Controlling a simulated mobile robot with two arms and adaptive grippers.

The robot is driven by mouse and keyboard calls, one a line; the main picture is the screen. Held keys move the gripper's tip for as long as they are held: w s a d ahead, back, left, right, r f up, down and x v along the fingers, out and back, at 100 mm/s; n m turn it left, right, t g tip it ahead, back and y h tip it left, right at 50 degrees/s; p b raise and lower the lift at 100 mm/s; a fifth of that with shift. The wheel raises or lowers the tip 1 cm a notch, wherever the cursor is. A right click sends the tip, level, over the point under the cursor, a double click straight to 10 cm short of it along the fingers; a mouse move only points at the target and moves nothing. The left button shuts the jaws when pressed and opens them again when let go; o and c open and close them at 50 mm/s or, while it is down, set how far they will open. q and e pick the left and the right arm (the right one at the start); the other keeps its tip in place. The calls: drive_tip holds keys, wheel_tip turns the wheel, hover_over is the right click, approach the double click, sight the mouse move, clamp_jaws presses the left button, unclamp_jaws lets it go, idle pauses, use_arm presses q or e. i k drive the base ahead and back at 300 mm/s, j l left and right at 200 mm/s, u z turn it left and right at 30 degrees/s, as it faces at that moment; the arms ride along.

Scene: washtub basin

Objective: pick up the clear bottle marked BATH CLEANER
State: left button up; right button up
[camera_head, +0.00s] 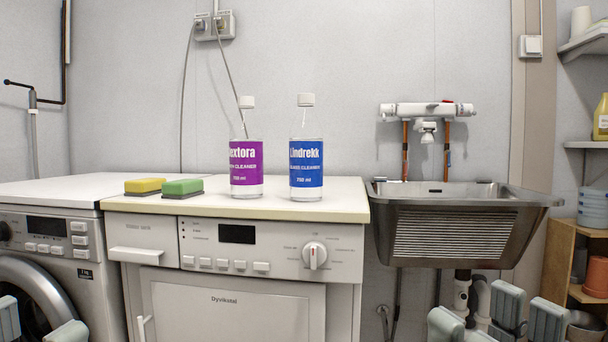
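A clear bottle with a purple label and white cap (246,165) stands upright on the white counter top. Its label is turned partly away; I read "extora" and a partly cut-off line ending in "CLEANER". A second clear bottle with a blue label, "Lindrekk" (306,165), stands upright just right of it, apart from it; its smaller line also ends in "CLEANER". My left gripper (38,326) shows only its fingertips at the bottom left, apart and empty. My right gripper (487,315) shows at the bottom right, its fingers apart and empty. Both are well away from the bottles.
A yellow sponge (144,186) and a green sponge (183,188) lie left of the bottles on the counter top (330,208). A washing machine (50,240) stands at left. A steel basin (455,215) is at right, below a wall tap (428,110). Shelves (585,45) line the right edge.

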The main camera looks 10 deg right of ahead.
sight(246, 136)
drive_tip(key=j+z, duration=0.25)
drive_tip(key=j, duration=0.45)
drive_tip(key=j+z, duration=0.25)
drive_tip(key=j, duration=0.45)
